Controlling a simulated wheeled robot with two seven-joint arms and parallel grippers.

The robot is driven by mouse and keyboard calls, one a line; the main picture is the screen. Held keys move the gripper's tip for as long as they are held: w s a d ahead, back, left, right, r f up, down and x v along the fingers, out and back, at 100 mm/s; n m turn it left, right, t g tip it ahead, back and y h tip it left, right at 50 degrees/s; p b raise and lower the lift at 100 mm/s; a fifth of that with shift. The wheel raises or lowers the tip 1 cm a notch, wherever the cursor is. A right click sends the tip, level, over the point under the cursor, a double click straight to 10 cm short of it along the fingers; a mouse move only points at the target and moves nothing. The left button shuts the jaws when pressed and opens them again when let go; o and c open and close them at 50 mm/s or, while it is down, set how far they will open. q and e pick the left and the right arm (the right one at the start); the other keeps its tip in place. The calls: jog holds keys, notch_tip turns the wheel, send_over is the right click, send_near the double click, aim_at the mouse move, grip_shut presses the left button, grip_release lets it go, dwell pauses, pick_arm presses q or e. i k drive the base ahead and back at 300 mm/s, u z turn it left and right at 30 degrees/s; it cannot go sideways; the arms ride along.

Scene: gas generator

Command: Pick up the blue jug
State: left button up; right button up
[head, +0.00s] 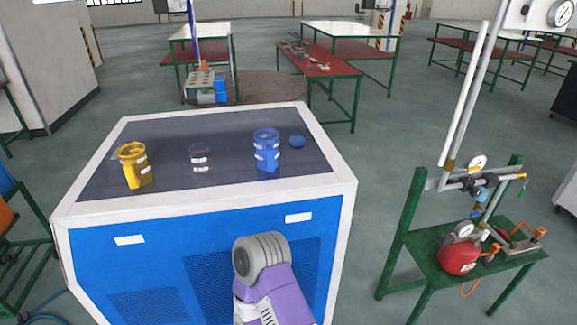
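The blue jug (266,151) stands upright on the dark top of a blue and white cabinet (344,184), right of the middle. White marks show on its side. A small rounded blue piece (297,141) lies just right of it. No gripper shows in the head view. A grey and purple part of my own arm rises at the bottom centre, in front of the cabinet and well apart from the jug. Nothing is seen touching the jug.
A clear jug (200,158) and a yellow jug (134,165) stand left of the blue jug on the same top. A green stand (440,262) with pipes, gauges and a red tank (459,258) is at right. Red-topped tables (318,66) stand behind; open floor lies between.

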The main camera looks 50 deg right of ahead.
aim_at(266, 142)
jog(key=z, duration=2.05)
jog(key=i, duration=0.1)
jog(key=u, duration=1.3)
